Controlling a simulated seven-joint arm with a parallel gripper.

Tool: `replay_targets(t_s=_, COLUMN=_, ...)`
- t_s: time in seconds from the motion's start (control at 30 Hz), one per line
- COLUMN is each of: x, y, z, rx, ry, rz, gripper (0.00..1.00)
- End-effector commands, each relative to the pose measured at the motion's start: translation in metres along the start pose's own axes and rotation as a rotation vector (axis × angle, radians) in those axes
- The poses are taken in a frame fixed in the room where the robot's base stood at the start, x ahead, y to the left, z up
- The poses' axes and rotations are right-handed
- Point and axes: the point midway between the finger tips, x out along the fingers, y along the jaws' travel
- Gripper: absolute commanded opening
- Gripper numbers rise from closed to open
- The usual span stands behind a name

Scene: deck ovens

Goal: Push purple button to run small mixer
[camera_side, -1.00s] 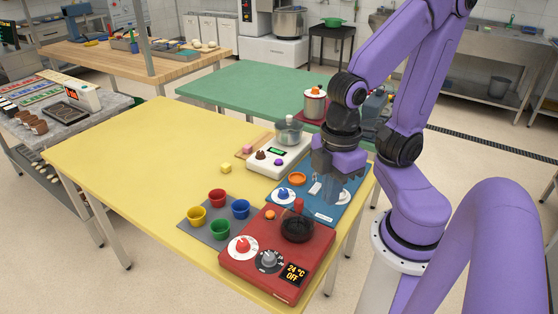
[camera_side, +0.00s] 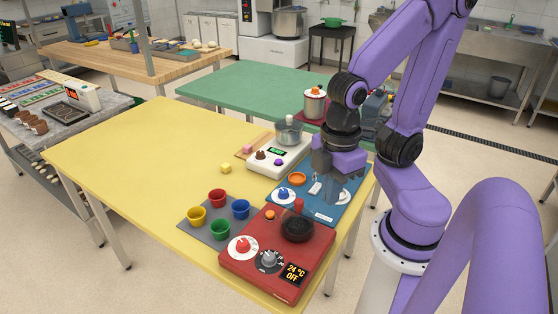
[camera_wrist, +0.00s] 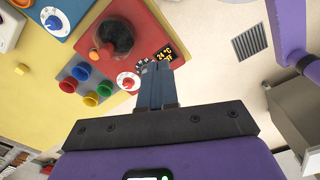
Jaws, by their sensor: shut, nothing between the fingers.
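The small mixer (camera_side: 278,156) is a white unit with a green display and a metal bowl at its back, on the far right part of the yellow table. The purple button (camera_side: 279,162) is on its front, right of a brown knob (camera_side: 261,155). My gripper (camera_side: 328,192) is shut and empty, above the blue panel, to the right of and nearer than the mixer, apart from the button. In the wrist view my shut fingers (camera_wrist: 162,66) point towards the red unit. A white corner at the upper left there may be the mixer; the button does not show.
The blue panel (camera_side: 322,212) carries a blue knob and an orange disc. The red unit (camera_side: 257,285) with a dark pan and knobs stands in front. Several coloured cups stand on a grey mat (camera_side: 190,227). A yellow cube (camera_side: 226,168) lies left of the mixer. The table's left is clear.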

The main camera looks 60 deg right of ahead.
Motion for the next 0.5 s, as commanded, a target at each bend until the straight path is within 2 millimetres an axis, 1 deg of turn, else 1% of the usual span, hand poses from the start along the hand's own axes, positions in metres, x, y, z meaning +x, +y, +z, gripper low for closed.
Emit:
replay_targets(t_s=0.17, x=0.0, y=0.001, z=-0.001, rx=0.012, ry=-0.002, rz=-0.004, gripper=0.0)
replay_targets(t_s=0.27, x=0.001, y=0.004, z=-0.003, rx=0.059, ry=-0.009, rz=-0.02, gripper=0.0)
replay_targets(t_s=0.37, x=0.003, y=0.01, z=-0.007, rx=0.151, ry=-0.02, rz=-0.053, gripper=0.0)
replay_targets(t_s=0.5, x=0.007, y=0.023, z=-0.016, rx=0.338, ry=-0.034, rz=-0.121, gripper=0.0)
